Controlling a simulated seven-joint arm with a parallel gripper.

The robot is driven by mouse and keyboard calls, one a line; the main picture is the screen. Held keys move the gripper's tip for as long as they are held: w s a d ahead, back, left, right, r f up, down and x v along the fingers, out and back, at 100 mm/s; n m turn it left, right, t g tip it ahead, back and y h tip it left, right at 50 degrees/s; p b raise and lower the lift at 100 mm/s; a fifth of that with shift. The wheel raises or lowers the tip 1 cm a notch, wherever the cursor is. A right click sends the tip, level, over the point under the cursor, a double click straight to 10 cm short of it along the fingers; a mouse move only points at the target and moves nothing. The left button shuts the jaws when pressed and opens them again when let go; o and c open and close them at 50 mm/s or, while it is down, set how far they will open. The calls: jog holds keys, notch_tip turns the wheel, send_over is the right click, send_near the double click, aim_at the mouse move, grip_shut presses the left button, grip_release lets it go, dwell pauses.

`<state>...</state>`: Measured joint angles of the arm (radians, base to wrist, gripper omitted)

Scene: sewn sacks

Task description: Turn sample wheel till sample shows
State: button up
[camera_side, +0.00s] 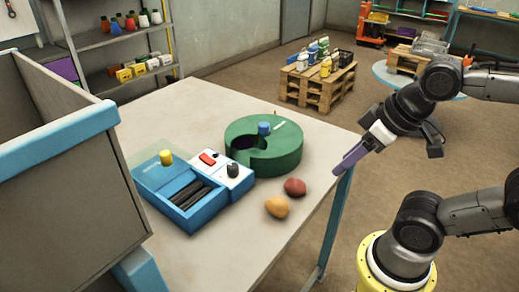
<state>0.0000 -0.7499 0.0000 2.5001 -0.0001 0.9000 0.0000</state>
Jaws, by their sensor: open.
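The sample wheel (287,160) is a thick green disc lying flat on the table, with a blue knob (264,128) on top and a small white mark near its far right edge. A cut-out opens at its front left; its inside is dark, with a purplish patch, and I cannot tell whether a sample is there. My gripper (387,163) is open and empty, in the air right of the wheel by the table's right edge. One finger looks purple, the other dark. It is apart from the wheel.
Left of the wheel is a blue box (192,221) with dark slats, a yellow knob and a white panel (222,170) with red and black controls. A yellow lump (277,207) and a reddish lump (295,187) lie in front. A grey partition (65,185) stands left. The table's back is clear.

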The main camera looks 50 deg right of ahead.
jog(key=shift+o, duration=1.6)
jog(key=shift+s, duration=0.3)
jog(key=w+r+m+g, duration=0.1)
jog(key=w+r+m, duration=0.1)
jog(key=w+r, duration=0.5)
jog(key=w+d+r+m+g, duration=0.2)
jog(key=w+d+r+m, duration=0.15)
jog(key=w+r, duration=0.45)
jog(key=m+g, duration=0.1)
jog(key=g, duration=0.2)
send_over(264, 124)
notch_tip(264, 124, down, 10)
notch_tip(264, 124, down, 13)
jog(key=shift+r, duration=0.1)
